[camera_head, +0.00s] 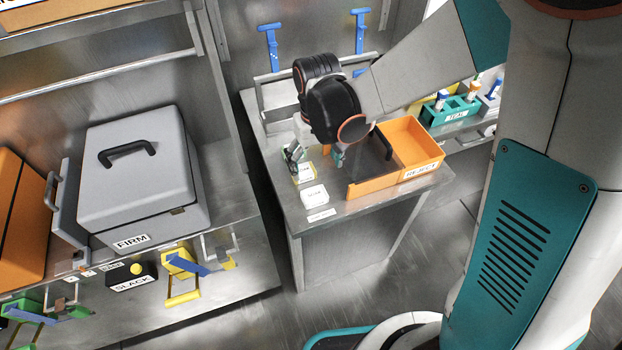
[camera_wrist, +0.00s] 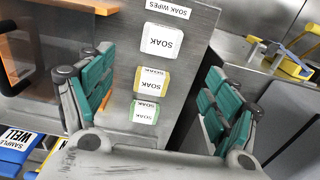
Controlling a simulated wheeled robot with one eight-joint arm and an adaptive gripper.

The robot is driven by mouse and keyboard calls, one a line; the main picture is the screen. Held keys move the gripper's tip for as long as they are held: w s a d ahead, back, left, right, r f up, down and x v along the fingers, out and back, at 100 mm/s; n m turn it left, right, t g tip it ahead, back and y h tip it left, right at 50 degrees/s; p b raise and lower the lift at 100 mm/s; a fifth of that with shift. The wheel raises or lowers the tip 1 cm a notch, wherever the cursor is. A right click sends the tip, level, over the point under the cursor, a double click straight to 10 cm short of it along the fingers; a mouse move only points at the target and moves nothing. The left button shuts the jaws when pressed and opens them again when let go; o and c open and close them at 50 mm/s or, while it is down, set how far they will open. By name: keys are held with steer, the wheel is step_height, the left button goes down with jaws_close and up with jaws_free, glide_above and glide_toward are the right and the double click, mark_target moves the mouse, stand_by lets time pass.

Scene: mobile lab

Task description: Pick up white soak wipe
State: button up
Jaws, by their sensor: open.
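The white soak wipe (camera_head: 314,196) lies on the small metal table near its front left edge; it also shows in the wrist view (camera_wrist: 163,42), marked SOAK. A yellow-edged soak wipe (camera_wrist: 151,81) and a green-edged soak wipe (camera_wrist: 145,111) lie in a row with it; the yellow one (camera_head: 305,175) is partly seen in the head view. My gripper (camera_head: 315,158) is open and empty above the table, behind the white wipe. In the wrist view the teal-padded fingers of my gripper (camera_wrist: 160,68) stand on either side of the row, apart from the wipes.
A SOAK WIPES label (camera_wrist: 168,9) lies by the table edge. A grey FIRM case (camera_head: 140,185) sits on the left bench. A teal rack (camera_head: 452,110) stands behind right.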

steer(key=b, duration=0.3)
glide_above(314, 194)
step_height(314, 194, down, 8)
steer(key=shift+w+d+f, duration=0.1)
steer(key=shift+w+f, duration=0.05)
step_height(314, 194, down, 5)
steer(key=shift+f+b, duration=0.1)
steer(key=shift+b, duration=1)
steer(key=c, duration=1)
